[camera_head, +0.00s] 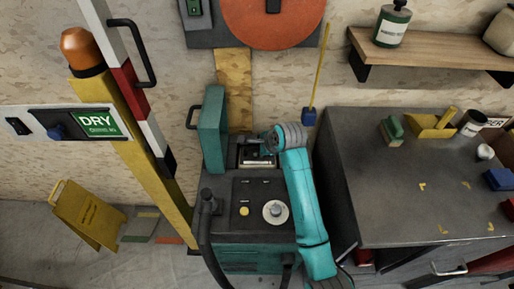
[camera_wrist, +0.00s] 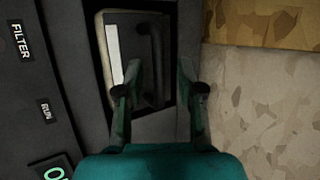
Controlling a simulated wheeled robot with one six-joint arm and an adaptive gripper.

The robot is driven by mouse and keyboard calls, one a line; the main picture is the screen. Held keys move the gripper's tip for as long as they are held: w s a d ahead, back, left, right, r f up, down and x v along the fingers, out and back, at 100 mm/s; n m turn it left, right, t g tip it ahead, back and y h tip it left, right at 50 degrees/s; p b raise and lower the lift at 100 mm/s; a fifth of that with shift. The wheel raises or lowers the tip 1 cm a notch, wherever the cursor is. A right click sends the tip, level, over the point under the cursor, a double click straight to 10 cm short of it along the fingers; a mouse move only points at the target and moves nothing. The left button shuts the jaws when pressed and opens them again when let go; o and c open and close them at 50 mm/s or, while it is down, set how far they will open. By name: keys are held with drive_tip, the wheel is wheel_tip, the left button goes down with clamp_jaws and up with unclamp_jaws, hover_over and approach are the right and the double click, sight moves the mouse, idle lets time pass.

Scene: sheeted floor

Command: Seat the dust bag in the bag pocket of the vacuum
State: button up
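The vacuum (camera_head: 222,190) stands in the middle of the head view, its teal lid (camera_head: 213,130) raised upright. The bag pocket (camera_head: 237,152) is the opening in its top, beside the lid. In the wrist view, a dark block with a cream edge, a white strip and a dark bar handle, apparently the dust bag (camera_wrist: 114,50), lies in the opening. Whether it is fully down I cannot tell. My gripper (camera_wrist: 160,70) is over it, fingers apart on either side of the handle, with gaps visible. In the head view my gripper (camera_head: 262,142) covers part of the opening.
A dark workbench (camera_head: 400,190) with small items stands close on the right. A striped post (camera_head: 145,150) rises on the left. A black hose (camera_head: 207,225) runs up the vacuum's front. A yellow floor sign (camera_head: 88,215) leans at the left wall.

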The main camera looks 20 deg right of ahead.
drive_tip(key=v, duration=1)
